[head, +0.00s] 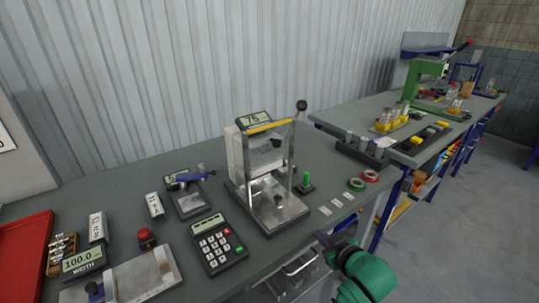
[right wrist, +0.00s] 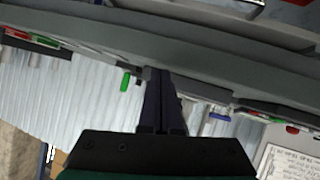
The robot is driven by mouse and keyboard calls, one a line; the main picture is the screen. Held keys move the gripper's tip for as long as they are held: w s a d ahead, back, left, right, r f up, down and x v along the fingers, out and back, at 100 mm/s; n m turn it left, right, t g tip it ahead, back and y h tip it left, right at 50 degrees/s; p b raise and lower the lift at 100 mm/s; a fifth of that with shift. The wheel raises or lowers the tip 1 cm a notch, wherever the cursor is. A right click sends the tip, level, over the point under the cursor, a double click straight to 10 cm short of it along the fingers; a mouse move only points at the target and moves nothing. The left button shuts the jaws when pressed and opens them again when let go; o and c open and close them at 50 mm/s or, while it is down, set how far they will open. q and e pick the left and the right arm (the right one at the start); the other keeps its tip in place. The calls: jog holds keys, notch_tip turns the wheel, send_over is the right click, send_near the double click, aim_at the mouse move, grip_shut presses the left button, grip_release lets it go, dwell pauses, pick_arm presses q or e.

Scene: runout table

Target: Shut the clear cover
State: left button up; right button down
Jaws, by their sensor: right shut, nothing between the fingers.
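The clear cover (head: 281,158) is a transparent panel with a yellow top edge on the tester, which stands in the middle of the bench in the head view. The panel stands upright in front of the tester's pale column; I cannot tell its exact hinge position. The tester has a metal base (head: 283,213) and a display reading about 75. My right gripper (head: 321,239) is shut and empty at the bench's front edge, to the right of and below the tester, apart from the cover. Its closed fingers (right wrist: 160,97) show in the right wrist view. My left gripper is not in view.
A keypad (head: 218,244), a red button (head: 146,237) and a red tray (head: 22,250) lie to the left. A second bench (head: 420,133) stands behind right.

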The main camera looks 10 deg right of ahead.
jog(key=w+a+r+n+t+y, duration=0.1)
jog(key=w+r+t+y, duration=0.1)
jog(key=r, duration=0.5)
jog(key=w+a+r+n+t+y, duration=0.1)
jog(key=w+r+n+t, duration=0.15)
jog(key=r, duration=0.35)
jog(key=n+t+y, duration=0.2)
jog(key=n+y, duration=0.2)
jog(key=y, duration=0.3)
send_near(266, 130)
jog(key=s+d+r, duration=0.2)
jog(key=s, duration=0.3)
jog(key=w+a+p, duration=0.1)
jog(key=w+p, duration=0.1)
jog(key=w+a+p, duration=0.1)
jog(key=w+a, duration=0.1)
jog(key=w, duration=0.1)
jog(key=w+a+p, duration=0.1)
jog(key=w+p, duration=0.1)
jog(key=w, duration=0.1)
jog(key=shift+w+a+r+p, duration=0.2)
jog(key=shift+w+r+p, duration=0.05)
jog(key=shift+r+p, duration=0.1)
jog(key=shift+d+f, duration=0.3)
jog(key=shift+f, duration=0.2)
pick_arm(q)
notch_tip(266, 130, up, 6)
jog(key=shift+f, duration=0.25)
pick_arm(e)
jog(key=shift+a, duration=0.1)
